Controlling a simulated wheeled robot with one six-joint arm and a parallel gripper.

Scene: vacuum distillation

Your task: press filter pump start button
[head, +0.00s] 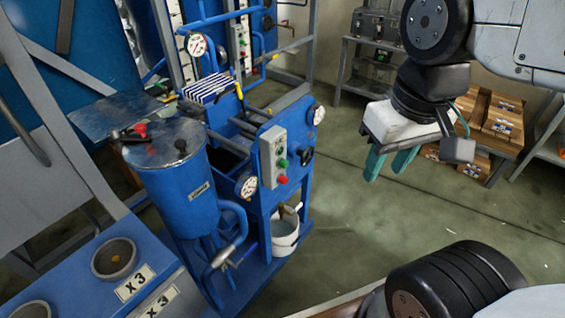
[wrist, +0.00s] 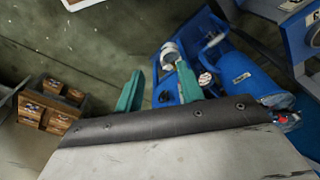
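The blue filter pump unit (head: 185,185) stands left of centre in the head view, with a cylindrical tank. On its front is a grey control box (head: 271,150) with a green button (head: 284,163) and a red button (head: 282,180) near its lower edge. My gripper (head: 386,168) has two teal fingers, held apart and empty, pointing down. It is to the right of the control box, with a clear gap in the picture. In the wrist view my gripper (wrist: 160,72) also shows its fingers spread, with the blue unit (wrist: 245,78) beyond. The buttons cannot be made out there.
A white bucket (head: 284,238) sits on the unit's base. Round gauges (head: 246,186) stick out near the box. Wooden crates (head: 497,125) stand on a low rack at right. A metal stand (head: 370,60) is at the back. The green floor (head: 360,225) between is open.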

